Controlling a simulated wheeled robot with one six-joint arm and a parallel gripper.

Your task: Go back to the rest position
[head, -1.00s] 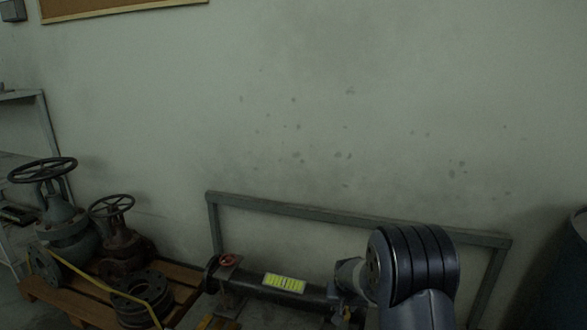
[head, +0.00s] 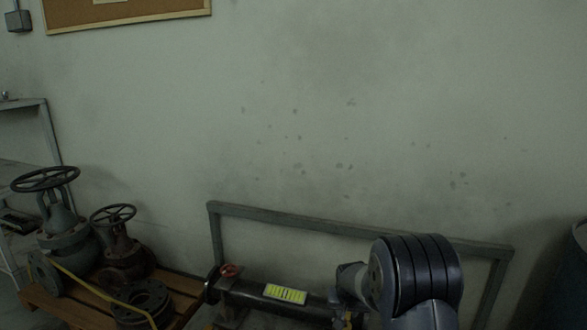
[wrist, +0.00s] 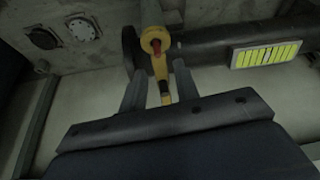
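My gripper (wrist: 158,78) shows in the wrist view with its two fingers apart. A yellow part with a red tip (wrist: 156,45) shows in the gap between them; it looks to lie beyond the fingers, and I see no contact. A dark pipe (wrist: 207,50) with a yellow-green label (wrist: 266,54) runs to the right behind it. My arm covers the pipe's right part, and my fingers cannot be made out there.
A grey metal frame (head: 340,228) stands against the wall behind the pipe. A wooden pallet (head: 180,285) at left holds a large valve (head: 62,225) and a smaller rusty valve (head: 118,245). A dark barrel (head: 572,275) stands at far right.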

